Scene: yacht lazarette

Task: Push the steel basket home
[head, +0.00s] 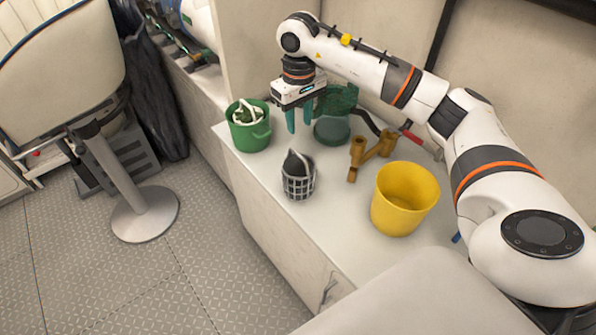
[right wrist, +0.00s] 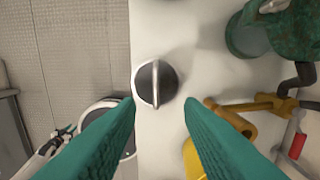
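The steel basket (head: 298,182), a small grey perforated cup with a dark inside and a bail handle, stands upright on the white bench top. In the right wrist view the basket (right wrist: 156,84) shows from above, just beyond the fingertips, its handle across its middle. My right gripper (head: 299,122) is open and empty, its teal fingers above the bench behind the basket, apart from it. A green strainer-like housing (head: 332,128) stands behind the gripper, partly hidden by it; its inside cannot be seen.
A green bucket (head: 249,128) with rope in it stands at the bench's left end. A brass fitting (head: 368,152), a red-handled valve (head: 411,137) and a yellow bucket (head: 403,198) stand right of the basket. The bench's front edge is close to the basket.

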